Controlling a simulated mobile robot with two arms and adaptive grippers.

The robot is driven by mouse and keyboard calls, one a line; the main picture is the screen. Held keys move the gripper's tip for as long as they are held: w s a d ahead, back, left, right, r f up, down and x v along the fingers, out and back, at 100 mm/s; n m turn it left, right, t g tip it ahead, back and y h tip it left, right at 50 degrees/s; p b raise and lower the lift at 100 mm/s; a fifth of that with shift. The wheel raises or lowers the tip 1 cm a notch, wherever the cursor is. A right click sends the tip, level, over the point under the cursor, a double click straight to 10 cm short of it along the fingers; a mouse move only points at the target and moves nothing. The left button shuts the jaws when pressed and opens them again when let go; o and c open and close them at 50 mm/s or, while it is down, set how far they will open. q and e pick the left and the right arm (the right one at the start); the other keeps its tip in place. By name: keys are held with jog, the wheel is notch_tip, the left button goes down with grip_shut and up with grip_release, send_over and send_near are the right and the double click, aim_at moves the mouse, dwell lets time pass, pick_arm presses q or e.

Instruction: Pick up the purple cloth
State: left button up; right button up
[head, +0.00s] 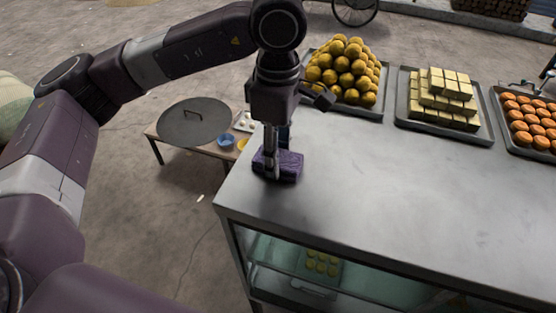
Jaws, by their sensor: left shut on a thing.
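The purple cloth (291,168) is a small folded block near the left end of the grey metal counter (370,185). My left gripper (271,168) points straight down at it from above, with its fingers shut on the cloth. The cloth appears to rest on the counter top or just over it; I cannot tell whether there is a gap. The fingers hide part of the cloth. My right gripper is not in view.
Trays of round yellow sweets (346,72), pale yellow blocks (443,97) and orange sweets (531,121) stand along the counter's back. A low table (168,140) with a dark round lid (194,122) and a blue bowl (226,141) stands left. The counter's middle is clear.

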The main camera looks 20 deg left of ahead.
pick_arm(q)
jog(key=shift+r, duration=0.45)
notch_tip(320, 180, up, 7)
jog(key=shift+w+f+b, duration=0.1)
jog(key=shift+f+b, duration=0.05)
jog(key=shift+b, duration=0.8)
notch_tip(320, 180, up, 12)
jog(key=shift+r+p, duration=0.25)
jog(key=shift+p, duration=0.15)
